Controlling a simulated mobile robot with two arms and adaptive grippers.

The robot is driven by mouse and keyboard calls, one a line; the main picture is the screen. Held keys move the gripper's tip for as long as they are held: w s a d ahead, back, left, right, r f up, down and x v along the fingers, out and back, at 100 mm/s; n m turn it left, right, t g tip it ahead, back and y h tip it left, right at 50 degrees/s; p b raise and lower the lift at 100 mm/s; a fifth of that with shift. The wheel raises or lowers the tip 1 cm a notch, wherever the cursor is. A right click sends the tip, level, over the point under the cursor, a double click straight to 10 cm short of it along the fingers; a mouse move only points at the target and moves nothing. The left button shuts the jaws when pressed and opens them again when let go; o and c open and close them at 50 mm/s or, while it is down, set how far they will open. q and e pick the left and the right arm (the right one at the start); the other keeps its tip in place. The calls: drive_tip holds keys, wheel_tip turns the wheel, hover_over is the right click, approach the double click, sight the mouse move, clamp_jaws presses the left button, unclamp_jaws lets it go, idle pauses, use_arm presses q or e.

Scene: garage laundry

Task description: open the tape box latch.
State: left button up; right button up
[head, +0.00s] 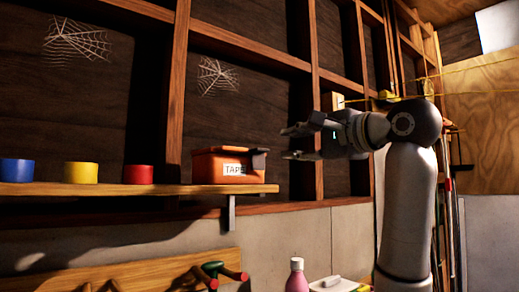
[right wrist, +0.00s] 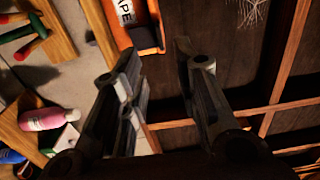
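The orange tape box (head: 212,167) stands on the wooden shelf, with a white label reading "TAPE" on its front. Its lid looks closed. A dark grey latch (head: 259,159) sits at the box's right front corner. My right gripper (head: 288,143) is to the right of the box at about lid height, its fingers pointing left at it. The fingers are apart and empty, and a gap shows between them and the latch. In the right wrist view the box (right wrist: 108,28) shows at the top, beyond the open fingertips (right wrist: 156,58). My left gripper is not in view.
The shelf (head: 110,189) also holds blue (head: 17,170), yellow (head: 81,172) and red (head: 138,174) tape rolls left of the box. A wall stud (head: 317,110) stands behind my gripper. A pink bottle (head: 297,276) and a tool rack (head: 140,272) are below.

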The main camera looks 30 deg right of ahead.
sight(264, 150)
drive_tip(key=w+p, duration=0.1)
drive_tip(key=w, duration=0.2)
drive_tip(key=w+p, duration=0.2)
drive_tip(key=w, duration=0.1)
drive_tip(key=w+p, duration=0.2)
drive_tip(key=w, duration=0.2)
drive_tip(key=shift+w+a, duration=0.1)
drive_tip(key=shift+a, duration=0.2)
drive_tip(key=shift+f, duration=0.1)
drive_tip(key=shift+c, duration=0.2)
drive_tip(key=shift+w, duration=0.1)
clamp_jaws()
